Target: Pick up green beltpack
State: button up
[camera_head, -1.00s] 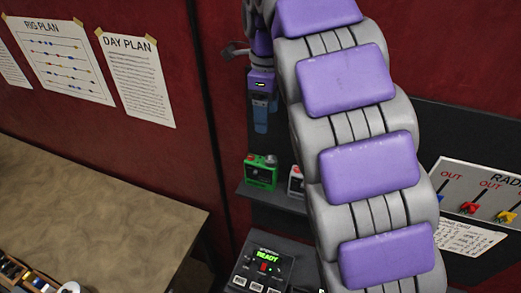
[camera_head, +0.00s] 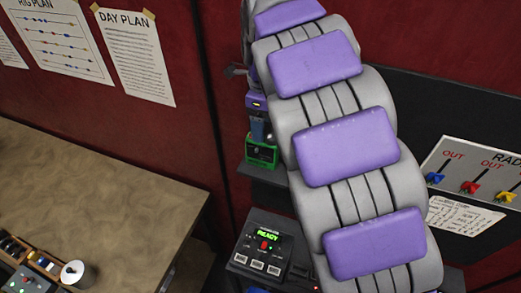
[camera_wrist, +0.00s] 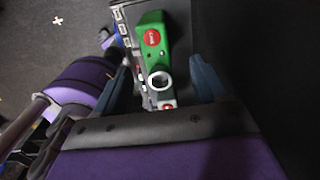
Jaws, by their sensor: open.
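The green beltpack (camera_head: 262,150) sits on a dark shelf (camera_head: 262,175) against the red wall, left of my arm. In the wrist view the green beltpack (camera_wrist: 152,42) lies between and ahead of my fingers, with a red round label on its green top and a white ring at its near end. My gripper (camera_wrist: 165,82) is open, with one blue finger on each side of the beltpack. In the head view my gripper (camera_head: 259,130) is just above the beltpack, partly hidden by my arm. I cannot tell whether the fingers touch it.
A control box (camera_head: 263,245) with a lit READY display stands below the shelf. A brown table (camera_head: 110,180) is at left, with a white roll (camera_head: 74,273) and small items at its corner. A panel with coloured plugs (camera_head: 480,170) is at right.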

aim_at(262, 150)
jog(key=shift+f, duration=0.45)
jog(key=shift+s+d+f, duration=0.2)
jog(key=shift+f, duration=0.5)
jog(key=f, duration=0.3)
jog(key=shift+s+a+f+p, duration=0.1)
jog(key=shift+a+p, duration=0.2)
jog(key=shift+p, duration=0.05)
jog(key=shift+a+f, duration=0.2)
jog(key=shift+f, duration=0.15)
jog(key=shift+d, duration=0.15)
jog(key=c, duration=1.1)
